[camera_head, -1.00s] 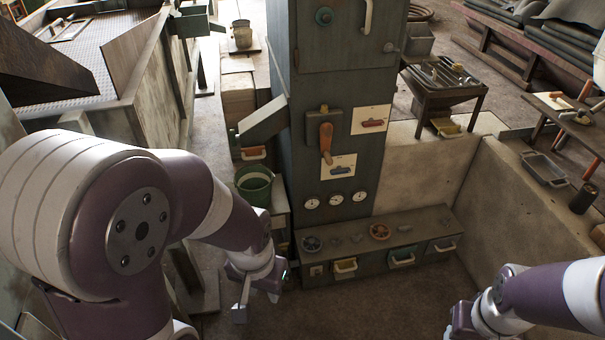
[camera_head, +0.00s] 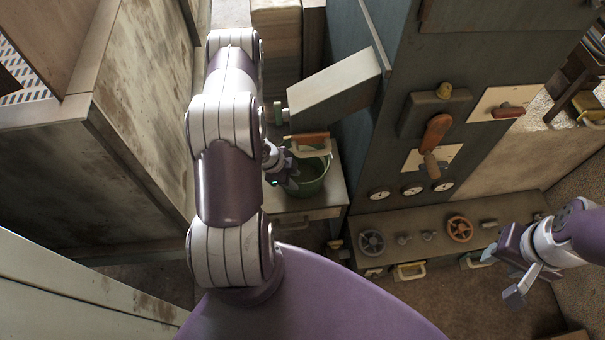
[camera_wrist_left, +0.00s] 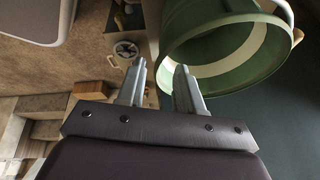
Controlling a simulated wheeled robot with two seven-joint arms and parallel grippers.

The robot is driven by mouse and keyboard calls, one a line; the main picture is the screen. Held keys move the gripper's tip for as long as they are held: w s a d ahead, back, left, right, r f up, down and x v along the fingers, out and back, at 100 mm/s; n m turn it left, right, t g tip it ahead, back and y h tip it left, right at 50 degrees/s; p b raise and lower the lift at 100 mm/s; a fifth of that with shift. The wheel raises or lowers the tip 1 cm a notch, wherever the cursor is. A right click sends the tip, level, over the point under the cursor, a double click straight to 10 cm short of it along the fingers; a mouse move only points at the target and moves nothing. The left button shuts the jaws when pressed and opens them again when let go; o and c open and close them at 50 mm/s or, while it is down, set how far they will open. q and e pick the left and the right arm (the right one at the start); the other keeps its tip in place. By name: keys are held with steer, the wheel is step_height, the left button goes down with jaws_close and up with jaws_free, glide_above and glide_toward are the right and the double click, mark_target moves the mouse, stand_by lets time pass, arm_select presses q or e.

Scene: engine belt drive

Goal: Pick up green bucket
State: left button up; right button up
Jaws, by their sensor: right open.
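The green bucket (camera_head: 316,184) stands on a small grey cabinet (camera_head: 330,200) to the left of the tall machine. In the left wrist view the bucket (camera_wrist_left: 245,72) fills the upper right, with its open mouth and pale inner band showing. My left gripper (camera_head: 284,183) is at the bucket's left side. In the left wrist view its fingers (camera_wrist_left: 160,82) are apart, with the near rim just beyond and between the tips. I cannot tell whether they touch it. My right gripper (camera_head: 500,276) is open and empty at the lower right, away from the bucket.
A large metal enclosure (camera_head: 130,150) stands to the left.

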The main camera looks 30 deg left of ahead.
mark_target(302, 189)
arm_select(q)
steer(key=shift+w+f, duration=0.45)
steer(key=shift+f, duration=0.35)
steer(key=shift+d+f, duration=0.15)
steer(key=shift+f, duration=0.05)
steer(key=x, duration=0.5)
steer(key=shift+d+r+b, duration=0.1)
steer(key=shift+b, duration=0.25)
steer(key=shift+d+r, duration=0.1)
steer(key=c, duration=0.3)
jaws_close()
